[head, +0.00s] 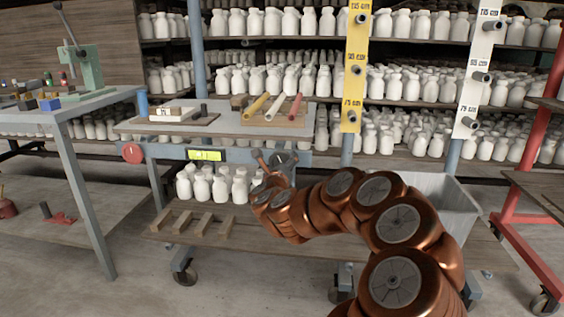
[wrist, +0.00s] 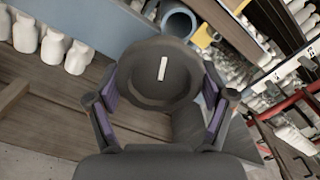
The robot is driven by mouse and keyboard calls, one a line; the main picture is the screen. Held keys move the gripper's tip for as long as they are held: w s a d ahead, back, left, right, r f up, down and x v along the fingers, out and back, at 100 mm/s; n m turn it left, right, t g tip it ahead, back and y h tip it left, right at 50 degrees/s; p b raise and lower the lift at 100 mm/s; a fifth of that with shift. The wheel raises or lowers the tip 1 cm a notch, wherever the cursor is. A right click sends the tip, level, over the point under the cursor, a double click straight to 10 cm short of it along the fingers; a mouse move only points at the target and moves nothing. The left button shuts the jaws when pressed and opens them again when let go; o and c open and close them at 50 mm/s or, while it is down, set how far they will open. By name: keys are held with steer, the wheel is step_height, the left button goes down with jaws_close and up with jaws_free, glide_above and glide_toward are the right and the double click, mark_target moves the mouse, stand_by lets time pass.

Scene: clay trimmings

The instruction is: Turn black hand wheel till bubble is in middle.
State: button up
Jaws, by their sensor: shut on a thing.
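The black hand wheel (wrist: 150,88) fills the middle of the wrist view, with a white mark on its face standing nearly upright and tilted slightly right. My gripper (wrist: 160,84) is shut on the wheel, its purple-padded fingers on the left and right of the rim. In the head view the dark wheel (head: 286,159) shows at the right end of the cart's front rail, partly hidden by my arm. A yellow-green level vial (head: 205,155) sits on that rail. It is too small to tell exactly where the bubble lies.
A red hand wheel (head: 132,153) is at the rail's left end. The cart top (head: 225,122) carries rods and boards; white bottles (head: 213,184) stand on its lower shelf. A grey bin (head: 448,205) is right of my arm. A workbench (head: 75,108) stands left.

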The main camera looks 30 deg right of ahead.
steer(key=n+p, duration=0.1)
steer(key=n, duration=0.1)
steer(key=n+p, duration=0.1)
steer(key=n, duration=0.1)
steer(key=shift+r+n, duration=0.2)
steer(key=shift+n, duration=0.1)
steer(key=n+p, duration=0.2)
steer(key=n, duration=0.1)
steer(key=shift+n+p, duration=0.4)
steer(key=n+p, duration=0.3)
steer(key=n, duration=0.1)
steer(key=shift+r, duration=0.15)
steer(key=n+p, duration=0.3)
steer(key=n, duration=0.1)
steer(key=shift+r+p, duration=0.15)
steer(key=shift+p, duration=0.25)
steer(key=n+p, duration=0.4)
steer(key=shift+n+p, duration=1.45)
steer(key=shift+n, duration=0.65)
